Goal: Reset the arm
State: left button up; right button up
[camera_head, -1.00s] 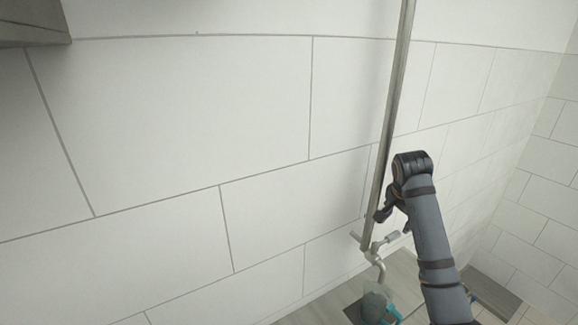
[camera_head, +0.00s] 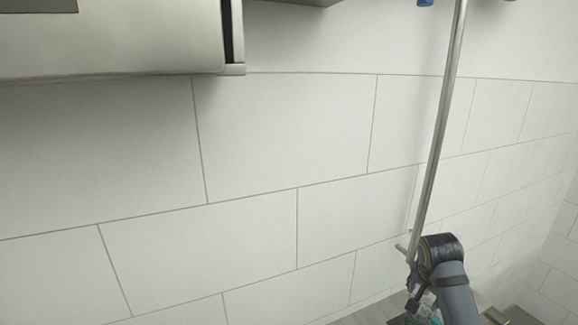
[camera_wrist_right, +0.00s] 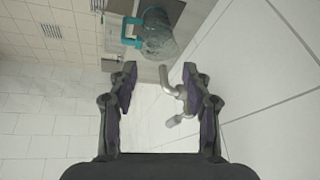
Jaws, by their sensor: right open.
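My right gripper (camera_wrist_right: 160,82) is open in the right wrist view, its two dark fingers spread apart with nothing held between them. A clear container with a teal handle (camera_wrist_right: 157,38) shows beyond the fingertips, apart from them. A metal tap (camera_wrist_right: 168,82) shows between and beyond the fingers, close to the container. In the head view my right gripper (camera_head: 420,297) is low at the right, mostly hidden by my own wrist and cut by the bottom edge. My left gripper is not in view.
A metal pipe (camera_head: 440,140) runs down the white tiled wall (camera_head: 285,130) just above my right wrist. A metal cabinet or hood (camera_head: 120,45) fills the upper left. The wall between them is bare.

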jog(key=s+a+f+n+y, duration=0.1)
jog(key=s+a+f+n, duration=0.35)
jog(key=s, duration=0.45)
jog(key=s+a+f+n, duration=0.3)
jog(key=s+f, duration=0.2)
jog(key=s, duration=0.3)
jog(key=s+a+f+n+y, duration=0.1)
jog(key=s+a+f+n, duration=0.25)
jog(key=s, duration=0.55)
jog(key=s+d+f+g+b, duration=0.15)
jog(key=f+b, duration=0.25)
jog(key=f, duration=1.4)
jog(key=s+d+f+b, duration=0.15)
jog(key=f+b, duration=0.25)
jog(key=f, duration=1.4)
pick_arm(q)
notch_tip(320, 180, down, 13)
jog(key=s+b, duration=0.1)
jog(key=b, duration=0.4)
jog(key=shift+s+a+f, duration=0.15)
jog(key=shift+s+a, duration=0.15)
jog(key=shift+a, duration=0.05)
pick_arm(e)
jog(key=s+d+f+g, duration=0.1)
jog(key=s+f, duration=1.6)
jog(key=f, duration=0.3)
jog(key=shift+d+f+m, duration=0.15)
jog(key=shift+f+m, duration=0.15)
jog(key=shift+f, duration=0.1)
jog(key=shift+s, duration=0.15)
